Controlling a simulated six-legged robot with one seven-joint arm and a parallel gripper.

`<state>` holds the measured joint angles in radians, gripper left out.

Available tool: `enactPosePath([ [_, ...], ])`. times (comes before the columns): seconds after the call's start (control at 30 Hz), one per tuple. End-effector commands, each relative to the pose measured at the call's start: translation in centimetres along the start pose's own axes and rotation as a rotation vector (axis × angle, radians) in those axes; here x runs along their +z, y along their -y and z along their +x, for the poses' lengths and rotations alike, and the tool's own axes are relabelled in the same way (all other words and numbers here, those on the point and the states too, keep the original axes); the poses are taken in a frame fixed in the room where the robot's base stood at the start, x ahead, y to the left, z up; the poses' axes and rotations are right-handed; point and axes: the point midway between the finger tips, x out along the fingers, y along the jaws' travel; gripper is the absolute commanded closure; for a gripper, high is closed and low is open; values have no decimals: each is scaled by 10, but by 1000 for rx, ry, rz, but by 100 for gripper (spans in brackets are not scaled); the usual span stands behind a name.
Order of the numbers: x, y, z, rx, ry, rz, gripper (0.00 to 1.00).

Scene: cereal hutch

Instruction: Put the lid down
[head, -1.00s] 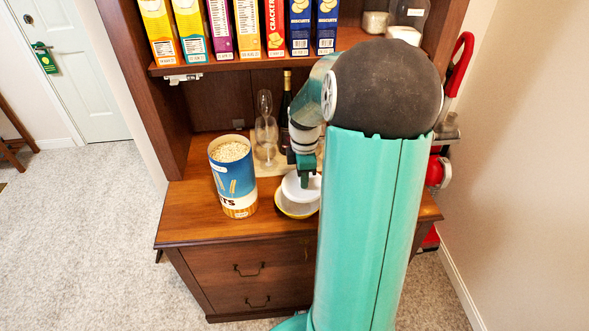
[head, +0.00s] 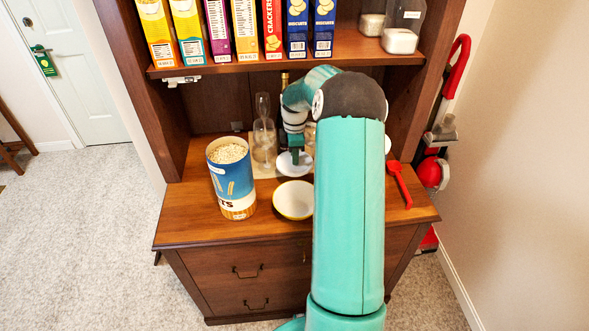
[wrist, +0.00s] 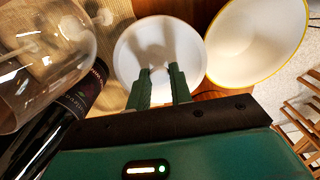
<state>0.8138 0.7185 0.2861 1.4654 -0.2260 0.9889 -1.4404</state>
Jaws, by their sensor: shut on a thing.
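My gripper (head: 295,154) is shut on the white round lid (head: 293,165), behind the bowl and near the front of the mat. In the wrist view, the two green fingers (wrist: 159,84) reach over the lid (wrist: 135,58); the exact grip point is hard to see. Whether the lid touches the surface below cannot be told. The blue canister (head: 232,185), open and full of oats, stands upright to the left. The white bowl with a yellow rim (head: 291,200) sits empty in front of the lid.
Wine glasses (head: 264,142) and a dark bottle (wrist: 58,125) stand close beside the lid on a woven mat (wrist: 35,48). A red scoop (head: 400,184) lies to the right. Cereal boxes (head: 218,28) line the shelf above. The counter's front left is clear.

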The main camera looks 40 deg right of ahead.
Motion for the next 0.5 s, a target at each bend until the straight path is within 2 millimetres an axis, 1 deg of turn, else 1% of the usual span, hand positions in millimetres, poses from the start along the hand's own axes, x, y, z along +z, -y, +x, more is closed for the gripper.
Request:
enactPosePath([
  [0.03,0,1,9,-4,-1,-1,97],
  [0.1,0,0,16,-1,-1,-1,97],
  [0.27,0,0,28,-1,-1,-1,97],
  [0.5,-1,1,65,-2,-1,-2,97],
])
